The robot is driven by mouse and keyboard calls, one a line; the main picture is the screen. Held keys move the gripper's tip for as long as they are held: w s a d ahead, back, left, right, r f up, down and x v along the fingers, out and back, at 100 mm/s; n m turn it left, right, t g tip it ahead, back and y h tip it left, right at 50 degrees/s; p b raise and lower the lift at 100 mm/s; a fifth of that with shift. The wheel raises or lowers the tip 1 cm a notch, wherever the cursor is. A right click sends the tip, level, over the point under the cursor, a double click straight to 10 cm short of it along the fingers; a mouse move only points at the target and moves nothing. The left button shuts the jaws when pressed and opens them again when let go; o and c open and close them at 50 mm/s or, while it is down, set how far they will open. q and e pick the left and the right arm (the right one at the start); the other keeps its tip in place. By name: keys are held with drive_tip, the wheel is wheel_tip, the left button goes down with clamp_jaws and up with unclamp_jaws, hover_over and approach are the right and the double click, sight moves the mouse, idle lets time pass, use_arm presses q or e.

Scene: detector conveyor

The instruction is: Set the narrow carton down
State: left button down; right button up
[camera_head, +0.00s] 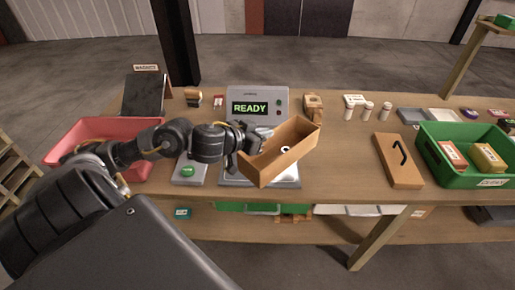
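The narrow carton (280,165) is an open-topped tan box, held at a slant above the grey plate (232,180) of the detector. Its far right end is higher in the picture than its near left end. A small white ring-like thing (285,149) shows inside it. My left gripper (243,147) is at the carton's left end and appears shut on its wall; the fingertips are partly hidden. The carton hides part of the plate, and I cannot tell whether it touches it. My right gripper is not in view.
Behind stands the detector display (258,106) reading READY. A red bin (75,135) is at left, beside a green button box (189,170). To the right are a tan panel with a black handle (398,172), several white bottles (367,111) and a green crate (440,170). Bare tabletop (345,165) lies right of the carton.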

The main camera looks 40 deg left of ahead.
use_arm(q)
drive_tip(key=shift+w+a+f+b, duration=0.35)
drive_tip(key=shift+w+a+f, duration=0.5)
drive_tip(key=shift+a+f, duration=0.7)
drive_tip(key=shift+w+a+f+b, duration=0.35)
drive_tip(key=shift+w+a+f, duration=0.6)
drive_tip(key=shift+f, duration=1.05)
drive_tip(key=shift+w+a+f+b, duration=0.35)
drive_tip(key=shift+w+a+f, duration=0.45)
drive_tip(key=shift+a+f, duration=0.75)
drive_tip(key=shift+d+f, duration=0.3)
drive_tip(key=shift+d, duration=0.05)
drive_tip(key=shift+f, duration=0.1)
drive_tip(key=c, duration=1.7)
unclamp_jaws()
drive_tip(key=shift+o, duration=0.3)
drive_tip(key=v, duration=1.2)
